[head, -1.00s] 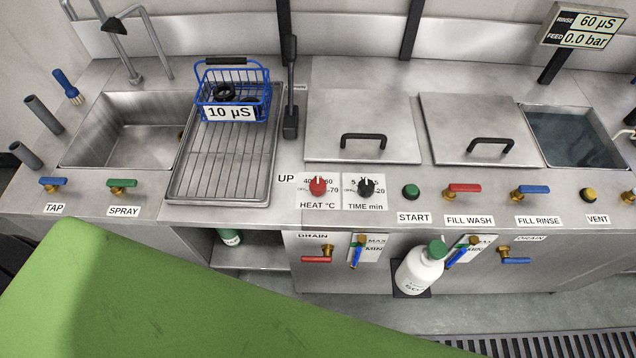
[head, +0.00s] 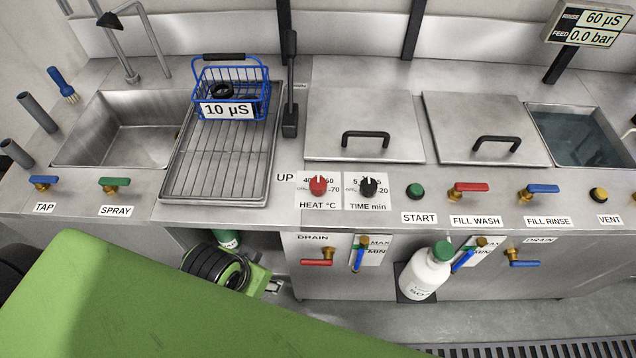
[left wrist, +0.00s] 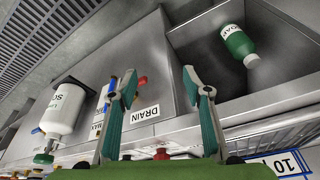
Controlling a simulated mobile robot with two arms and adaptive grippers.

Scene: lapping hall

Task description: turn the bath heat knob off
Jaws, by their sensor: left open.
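The bath heat knob (head: 318,186) is the red knob on the HEAT °C plate (head: 318,204), on the counter front left of the black time knob (head: 368,187). Its pointer looks roughly upward, away from the OFF mark at the left of the scale. My left gripper (head: 272,287) is below the counter edge, lower left of the knob and apart from it; its fingers are small and partly hidden in the head view. In the left wrist view, its two fingers (left wrist: 162,88) are spread with nothing between them. My right gripper is not in view.
The DRAIN label (left wrist: 145,113) and red drain lever (head: 317,262) are on the front panel near the gripper. A white bottle (head: 425,272) stands to the right. The counter around the knobs is flat.

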